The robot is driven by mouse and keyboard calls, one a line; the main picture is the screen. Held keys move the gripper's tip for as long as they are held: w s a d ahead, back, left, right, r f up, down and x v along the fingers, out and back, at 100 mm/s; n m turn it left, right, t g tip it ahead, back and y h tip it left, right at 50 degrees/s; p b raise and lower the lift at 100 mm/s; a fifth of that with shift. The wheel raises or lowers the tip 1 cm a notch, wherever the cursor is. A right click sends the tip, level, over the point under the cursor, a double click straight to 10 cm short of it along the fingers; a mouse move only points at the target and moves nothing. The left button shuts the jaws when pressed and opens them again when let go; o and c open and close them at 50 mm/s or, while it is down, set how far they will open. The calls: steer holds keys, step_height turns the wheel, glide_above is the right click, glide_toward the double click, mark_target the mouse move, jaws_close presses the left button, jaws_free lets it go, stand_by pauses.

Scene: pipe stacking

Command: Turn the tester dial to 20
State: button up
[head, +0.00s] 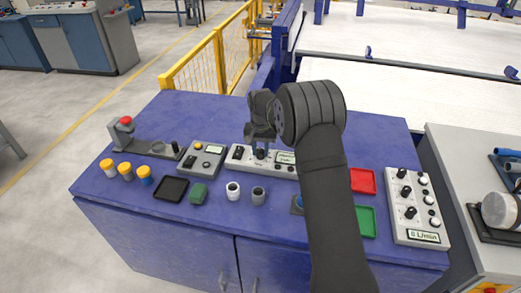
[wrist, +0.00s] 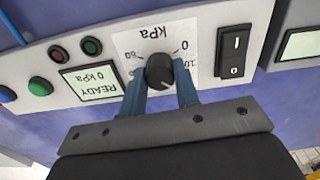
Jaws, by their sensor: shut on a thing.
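The tester (head: 285,169) is a light grey panel near the middle of the blue bench. Its dial (wrist: 160,72) is a black round knob on a white plate marked kPa, printed upside down in the wrist view, with 0 and 60 readable. I cannot tell for sure which mark the dial points to. The tester's display (wrist: 93,83) reads READY, 0 kPa. My gripper (wrist: 160,82) has its two blue-grey fingers on either side of the knob, shut on it. In the head view my gripper (head: 260,146) points down at the tester, and hides part of it.
A black rocker switch (wrist: 235,50) sits beside the dial. A grey box with a yellow button (head: 201,160) stands left of the tester. White and grey cups (head: 233,191) stand in front. Red (head: 363,181) and green trays (head: 367,221) and an L/min panel (head: 415,210) lie right.

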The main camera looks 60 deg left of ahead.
mark_target(261, 150)
steer(key=shift+m, duration=0.5)
steer(key=o, duration=1)
steer(key=shift+c, duration=0.2)
step_height(261, 150, up, 17)
steer(key=shift+r, duration=0.2)
steer(key=shift+f, duration=0.1)
step_height(261, 150, down, 17)
steer(key=shift+f, duration=0.15)
stand_by(0.3)
